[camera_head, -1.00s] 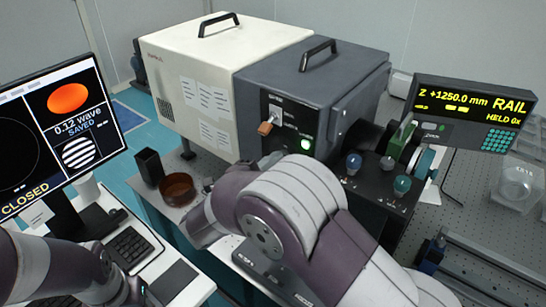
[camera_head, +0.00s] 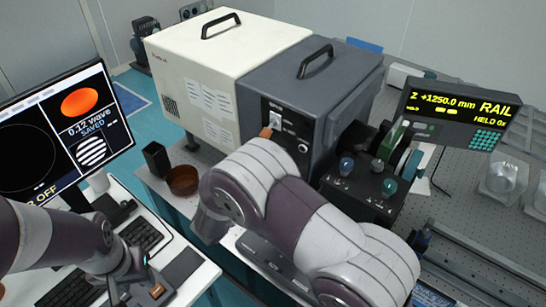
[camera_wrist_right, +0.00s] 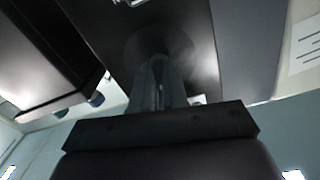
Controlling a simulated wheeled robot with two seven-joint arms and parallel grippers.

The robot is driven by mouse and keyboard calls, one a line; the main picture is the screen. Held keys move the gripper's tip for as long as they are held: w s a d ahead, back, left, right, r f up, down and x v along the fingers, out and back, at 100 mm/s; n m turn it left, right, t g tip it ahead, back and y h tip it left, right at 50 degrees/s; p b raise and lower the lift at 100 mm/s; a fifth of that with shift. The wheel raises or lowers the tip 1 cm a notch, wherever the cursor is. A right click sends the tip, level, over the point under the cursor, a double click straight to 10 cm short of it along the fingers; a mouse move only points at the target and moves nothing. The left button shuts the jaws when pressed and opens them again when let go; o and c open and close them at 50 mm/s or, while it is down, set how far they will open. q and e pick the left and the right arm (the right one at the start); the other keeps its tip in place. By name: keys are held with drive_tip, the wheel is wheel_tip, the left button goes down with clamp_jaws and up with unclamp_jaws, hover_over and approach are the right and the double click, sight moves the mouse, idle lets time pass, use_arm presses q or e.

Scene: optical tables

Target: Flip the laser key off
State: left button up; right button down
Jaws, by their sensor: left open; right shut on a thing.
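The laser housing (camera_head: 350,85) is a dark grey box with a black front panel (camera_head: 290,118). The panel has a white plate, an orange-brown handle and a round lamp (camera_head: 303,148), which looks dark. In the head view my right arm covers the lower panel and hides my right gripper. In the right wrist view my right gripper (camera_wrist_right: 157,85) is shut, its fingertips at a round dark boss (camera_wrist_right: 158,45) on a black face. It holds the laser key there, mostly hidden by the fingers. My left gripper (camera_head: 133,285) is open, low over the desk.
A monitor (camera_head: 75,125) stands at left and reads OFF at its lower edge. A small box with an orange button (camera_head: 157,291) is beside my left gripper. Knobs (camera_head: 389,187) are at right.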

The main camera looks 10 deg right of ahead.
use_arm(q)
drive_tip(key=shift+r+p, duration=0.75)
drive_tip(key=shift+r, duration=0.25)
use_arm(e)
drive_tip(key=shift+r+n, duration=0.15)
drive_tip(key=shift+n, duration=0.95)
use_arm(q)
drive_tip(key=shift+r, duration=0.1)
use_arm(e)
drive_tip(key=c, duration=1.2)
unclamp_jaws()
drive_tip(key=shift+c, duration=0.2)
use_arm(q)
drive_tip(key=shift+w+d, duration=0.1)
use_arm(e)
drive_tip(key=shift+w+d, duration=0.1)
